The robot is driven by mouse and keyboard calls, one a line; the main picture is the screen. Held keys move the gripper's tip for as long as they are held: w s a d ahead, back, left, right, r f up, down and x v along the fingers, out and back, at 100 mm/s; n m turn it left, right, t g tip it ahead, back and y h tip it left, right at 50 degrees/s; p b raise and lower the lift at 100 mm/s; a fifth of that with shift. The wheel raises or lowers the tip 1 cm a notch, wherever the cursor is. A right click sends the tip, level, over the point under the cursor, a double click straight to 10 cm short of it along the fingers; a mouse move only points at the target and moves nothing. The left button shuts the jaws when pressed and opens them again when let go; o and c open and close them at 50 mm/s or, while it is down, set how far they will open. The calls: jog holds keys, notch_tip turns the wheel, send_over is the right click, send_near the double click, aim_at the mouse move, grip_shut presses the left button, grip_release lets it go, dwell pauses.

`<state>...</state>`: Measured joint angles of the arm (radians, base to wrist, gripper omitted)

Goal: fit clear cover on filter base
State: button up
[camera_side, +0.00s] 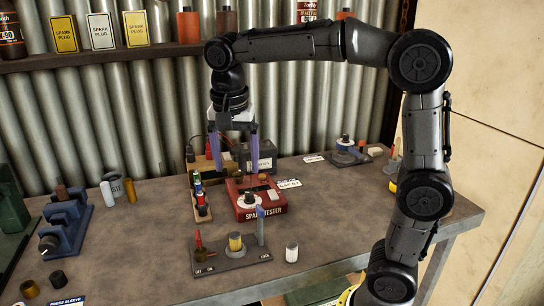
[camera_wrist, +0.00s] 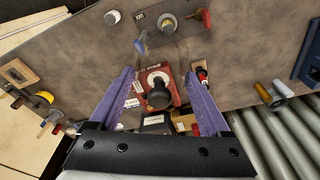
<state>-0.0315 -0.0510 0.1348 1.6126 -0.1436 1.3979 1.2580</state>
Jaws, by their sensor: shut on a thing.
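A dark plate (camera_side: 220,261) near the front of the bench carries a short yellow cylinder (camera_side: 236,242), a red post and a blue upright; it looks like the filter base. The plate also shows at the top of the wrist view (camera_wrist: 183,38). My gripper (camera_side: 233,162) hangs behind it, fingers pointing down, above the rear part of the red spark tester. In the wrist view its purple fingers (camera_wrist: 161,73) stand wide apart, shut on the clear cover. The cover is see-through, and its outline is hardly visible in either view.
The red spark tester (camera_side: 264,207) with a round knob lies below my gripper. A strip of coloured pieces (camera_side: 202,210) stands left of it, and a dark box (camera_side: 262,157) behind. A white cylinder (camera_side: 291,252) stands right of the plate.

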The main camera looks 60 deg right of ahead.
jog(key=shift+w+a+f, duration=0.2)
jog(key=shift+w+a, duration=0.5)
jog(key=shift+w, duration=0.05)
send_over(235, 233)
notch_tip(235, 233, down, 7)
jog(key=shift+s+a+f, duration=0.1)
jog(key=shift+a+f, duration=0.1)
jog(key=shift+f, duration=1.75)
jog(key=shift+f, duration=3.05)
dwell(0.5)
jog(key=o, duration=1.2)
jog(key=shift+r, duration=3.5)
